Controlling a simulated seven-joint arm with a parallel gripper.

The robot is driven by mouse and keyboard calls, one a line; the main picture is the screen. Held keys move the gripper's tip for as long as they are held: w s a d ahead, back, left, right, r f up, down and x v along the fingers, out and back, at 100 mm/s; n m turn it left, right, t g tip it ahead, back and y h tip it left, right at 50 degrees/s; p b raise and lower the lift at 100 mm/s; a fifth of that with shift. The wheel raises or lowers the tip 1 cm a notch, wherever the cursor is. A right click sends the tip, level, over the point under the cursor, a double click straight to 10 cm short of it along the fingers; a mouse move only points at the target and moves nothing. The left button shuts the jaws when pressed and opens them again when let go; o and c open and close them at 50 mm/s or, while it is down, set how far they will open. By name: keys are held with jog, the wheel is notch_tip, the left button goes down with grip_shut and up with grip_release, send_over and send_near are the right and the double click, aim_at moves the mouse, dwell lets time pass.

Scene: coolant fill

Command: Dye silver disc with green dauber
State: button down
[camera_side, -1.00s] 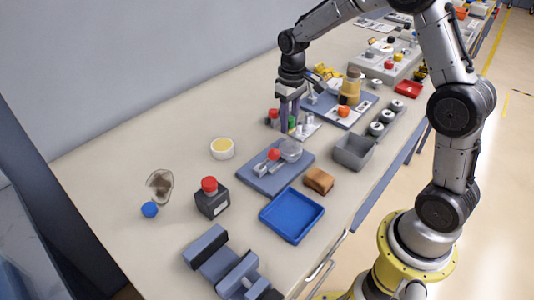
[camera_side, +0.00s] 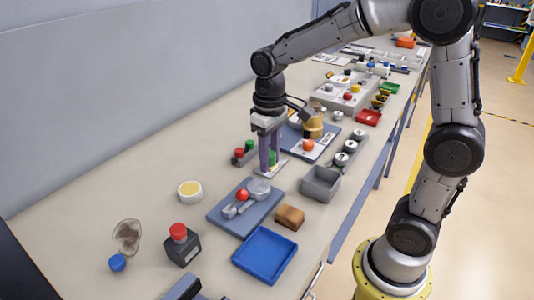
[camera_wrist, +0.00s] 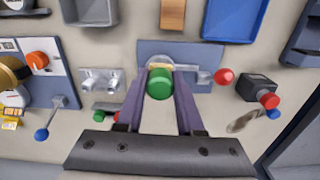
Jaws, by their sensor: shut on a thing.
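My gripper (camera_side: 268,160) is shut on a green dauber (camera_wrist: 159,83), which shows between the two fingers in the wrist view. In the side view the held dauber (camera_side: 272,157) is partly hidden by a finger. The silver disc (camera_side: 258,188) lies at the back of a blue-grey plate (camera_side: 228,217), beside a red-knobbed clamp (camera_side: 242,195). My gripper is above and behind the disc in the side view. In the wrist view the dauber and fingers cover most of the disc, and the plate (camera_wrist: 150,50) shows around them.
A red-topped dark bottle (camera_side: 181,245), yellow-filled dish (camera_side: 190,191), blue tray (camera_side: 264,256), brown block (camera_side: 289,217) and grey bin (camera_side: 320,184) surround the plate. A red cap (camera_side: 239,152) and another green cap (camera_side: 250,145) stand left of my gripper.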

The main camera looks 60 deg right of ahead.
aim_at(265, 188)
jog(key=shift+f, duration=2.7)
jog(key=shift+w+f, duration=0.35)
jog(key=shift+f, duration=0.4)
jog(key=shift+w+f, duration=0.1)
jog(key=shift+w, duration=2.75)
jog(key=s, duration=0.6)
jog(key=shift+s, duration=0.25)
jog(key=shift+w+a, duration=0.2)
jog(key=shift+a, duration=0.05)
jog(key=shift+w, duration=3.1)
jog(key=shift+s, duration=3.2)
jog(key=shift+r, duration=4.15)
